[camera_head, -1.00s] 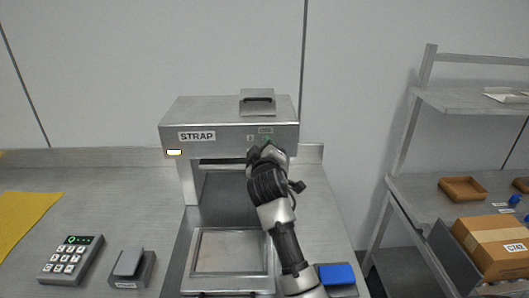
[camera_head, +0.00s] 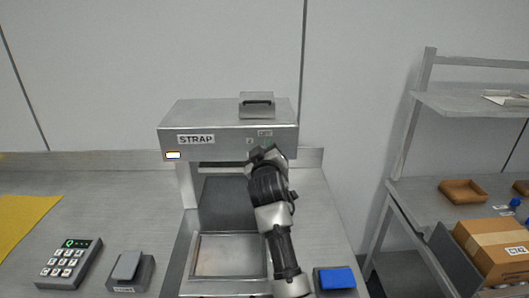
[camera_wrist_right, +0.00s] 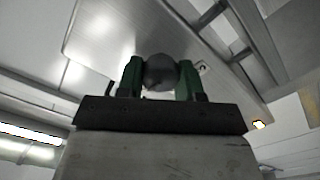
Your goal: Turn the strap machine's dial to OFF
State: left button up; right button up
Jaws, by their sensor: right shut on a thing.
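The strap machine (camera_head: 228,115) is a grey metal box on legs, labelled STRAP, on the bench in the head view. Its front has a lit amber-white lamp (camera_head: 173,155) at the left. The dial (camera_wrist_right: 161,72) shows in the right wrist view as a dark round knob. My right gripper (camera_wrist_right: 160,76) is shut on it, a green finger on each side. In the head view my right gripper (camera_head: 268,152) is at the right of the machine's front and hides the dial. The dial's setting cannot be read. My left gripper is not in view.
A keypad (camera_head: 69,264), a small grey device (camera_head: 130,270) and a yellow mat (camera_head: 20,222) are on the bench at left. A blue pad (camera_head: 337,278) is at front right. A shelf rack with a cardboard box (camera_head: 495,247) stands at right.

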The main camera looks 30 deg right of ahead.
jog(key=o, duration=0.9)
jog(key=b+v, duration=0.2)
jog(key=v, duration=0.9)
jog(key=shift+d, duration=0.1)
jog(key=shift+f, duration=0.1)
